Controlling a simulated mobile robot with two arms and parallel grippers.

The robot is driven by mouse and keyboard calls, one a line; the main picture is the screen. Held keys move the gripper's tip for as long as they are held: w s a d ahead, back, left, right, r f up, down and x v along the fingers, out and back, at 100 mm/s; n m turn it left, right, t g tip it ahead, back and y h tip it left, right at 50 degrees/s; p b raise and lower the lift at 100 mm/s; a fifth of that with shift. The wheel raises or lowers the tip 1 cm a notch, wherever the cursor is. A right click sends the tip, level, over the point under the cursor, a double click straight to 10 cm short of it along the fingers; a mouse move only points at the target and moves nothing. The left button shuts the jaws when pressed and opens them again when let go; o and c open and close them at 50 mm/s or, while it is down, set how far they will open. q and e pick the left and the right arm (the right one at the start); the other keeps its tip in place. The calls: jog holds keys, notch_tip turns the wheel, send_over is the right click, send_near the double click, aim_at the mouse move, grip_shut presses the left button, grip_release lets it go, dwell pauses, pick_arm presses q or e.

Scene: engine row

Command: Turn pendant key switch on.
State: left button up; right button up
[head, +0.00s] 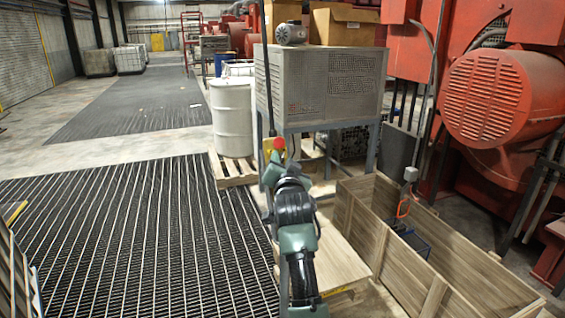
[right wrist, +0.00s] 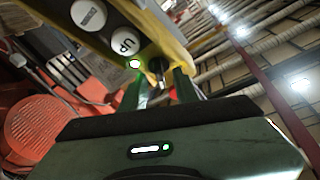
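The yellow pendant (right wrist: 175,28) fills the upper part of the right wrist view. It has a white UP button (right wrist: 123,40), a second white button (right wrist: 89,14) and a small lit green-white lamp (right wrist: 134,63). A dark key switch (right wrist: 157,67) sits near its end. My right gripper (right wrist: 159,76) has its two green fingers apart on either side of the key switch; I see no clear contact. In the head view the pendant (head: 267,148) hangs with a red button (head: 279,143) beyond my right gripper (head: 278,163), which partly hides it. My left gripper is out of view.
A grey cabinet (head: 335,85) on a stand is behind the pendant. A white drum (head: 232,115) on a pallet stands to the left. An open wooden crate (head: 362,222) and red machinery (head: 495,95) are on the right. The grating floor (head: 130,235) at left is clear.

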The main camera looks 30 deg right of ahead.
jog(key=b+v, duration=0.2)
jog(key=v, duration=0.6)
jog(key=shift+b, duration=0.35)
jog(key=shift+w+d, duration=0.1)
